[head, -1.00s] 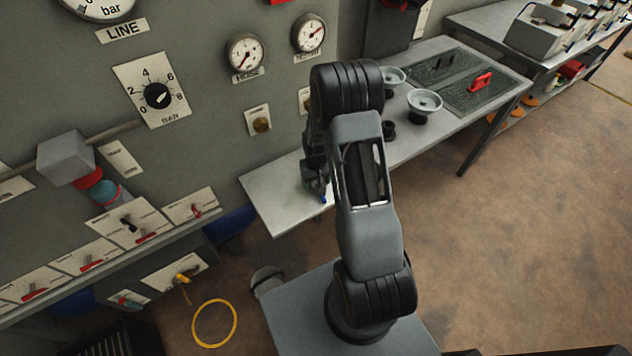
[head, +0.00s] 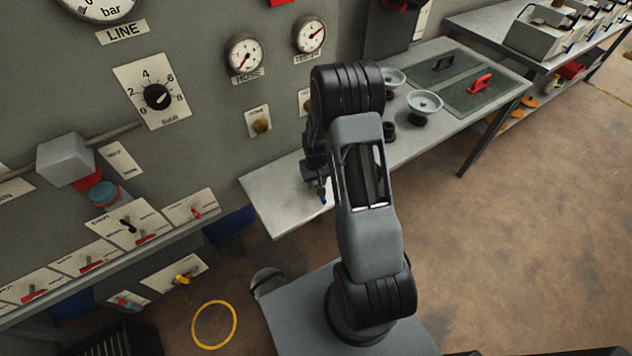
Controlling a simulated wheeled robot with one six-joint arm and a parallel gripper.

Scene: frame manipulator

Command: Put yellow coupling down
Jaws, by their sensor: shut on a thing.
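My gripper (head: 318,188) shows only in part beside my arm, over the front left part of the grey metal table (head: 272,203). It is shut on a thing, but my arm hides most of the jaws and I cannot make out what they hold. A small blue spot shows at their lower end. No yellow shows at the jaws. A yellow fitting (head: 183,278) sits on a low white plate of the wall panel at the lower left. Whether it is the yellow coupling I cannot tell.
A yellow hose ring (head: 214,325) is on the floor below the panel. The table's front left part looks clear.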

